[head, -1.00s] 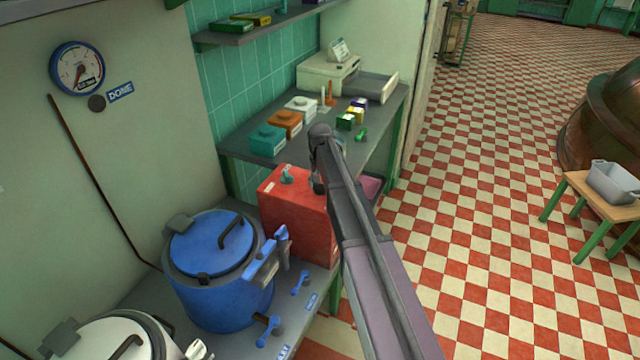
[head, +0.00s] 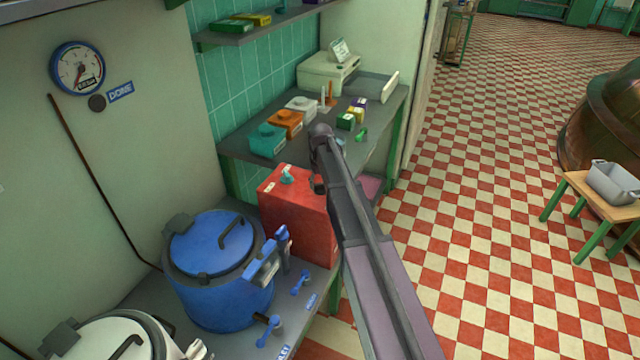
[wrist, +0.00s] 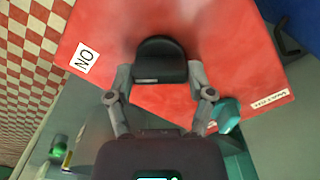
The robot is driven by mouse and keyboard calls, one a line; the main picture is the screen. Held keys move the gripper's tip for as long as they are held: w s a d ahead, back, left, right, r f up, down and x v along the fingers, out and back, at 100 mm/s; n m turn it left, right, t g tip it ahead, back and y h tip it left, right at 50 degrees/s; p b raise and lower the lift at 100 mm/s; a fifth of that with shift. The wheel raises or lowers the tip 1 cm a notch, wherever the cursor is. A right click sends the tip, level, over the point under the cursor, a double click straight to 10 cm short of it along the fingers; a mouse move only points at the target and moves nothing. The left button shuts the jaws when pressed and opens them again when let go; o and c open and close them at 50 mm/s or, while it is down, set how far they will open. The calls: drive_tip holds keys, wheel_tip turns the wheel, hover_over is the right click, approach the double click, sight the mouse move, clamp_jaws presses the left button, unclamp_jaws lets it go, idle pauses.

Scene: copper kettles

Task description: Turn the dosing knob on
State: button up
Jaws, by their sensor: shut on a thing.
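A red box (head: 300,215) stands on the counter beside the blue kettle. In the wrist view its red face (wrist: 230,35) carries a black knob (wrist: 160,50) with a rounded far end, a white "ON" label (wrist: 84,58) to the left and a "WATER" label (wrist: 271,100) to the lower right. My gripper (wrist: 160,76) is shut on the black knob, one finger on each side. A teal knob (head: 286,176) sits on top of the box; a teal part (wrist: 228,114) shows in the wrist view. In the head view my arm hides most of the gripper and the black knob.
The blue kettle (head: 215,265) with its lid and levers is close left of the box. Behind, a shelf table holds teal (head: 267,140), orange (head: 286,123) and white boxes and a machine (head: 328,74). A gauge (head: 77,68) hangs on the wall.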

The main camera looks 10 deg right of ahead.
drive_tip(key=o, duration=1.1)
drive_tip(key=shift+m, duration=0.6)
